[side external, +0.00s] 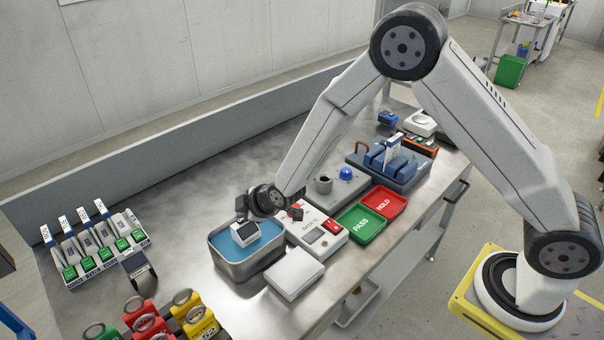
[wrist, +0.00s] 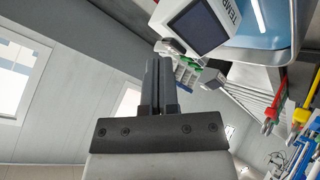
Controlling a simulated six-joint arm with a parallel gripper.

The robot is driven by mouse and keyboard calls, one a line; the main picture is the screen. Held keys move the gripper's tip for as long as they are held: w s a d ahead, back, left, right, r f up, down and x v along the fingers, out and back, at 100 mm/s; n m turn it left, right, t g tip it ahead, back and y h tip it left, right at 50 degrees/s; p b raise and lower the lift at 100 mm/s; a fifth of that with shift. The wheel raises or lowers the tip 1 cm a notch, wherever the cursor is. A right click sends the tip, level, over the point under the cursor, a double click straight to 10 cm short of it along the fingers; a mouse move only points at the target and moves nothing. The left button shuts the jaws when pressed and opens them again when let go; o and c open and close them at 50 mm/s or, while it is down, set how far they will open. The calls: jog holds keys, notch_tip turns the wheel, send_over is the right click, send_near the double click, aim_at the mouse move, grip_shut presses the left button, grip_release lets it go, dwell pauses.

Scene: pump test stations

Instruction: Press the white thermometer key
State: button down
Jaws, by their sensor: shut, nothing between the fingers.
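The thermometer (side external: 246,233) is a small white box with a dark screen, at the metal bath (side external: 228,270) of blue liquid. In the wrist view the thermometer (wrist: 196,27) shows at the top, with its dark screen and "TEMP" lettering; the blue bath (wrist: 254,22) is beside it. A small pale block (wrist: 170,48) shows by the thermometer's lower left edge; I cannot tell if it is the white key. My gripper (side external: 241,213) is shut and empty, close above the thermometer in the side view. Its fingers (wrist: 160,62) are together in the wrist view. Contact cannot be made out.
A rack of green-tagged holders (side external: 104,250) stands left. Red, yellow and green padlock-like items (side external: 165,318) are at the front. A white box (side external: 294,279), a device with a red switch (side external: 318,235), a green PASS tray (side external: 360,223) and a red HOLD tray (side external: 384,202) lie right of the bath.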

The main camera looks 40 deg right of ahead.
jog(key=shift+r, duration=0.25)
jog(key=shift+r, duration=2.9)
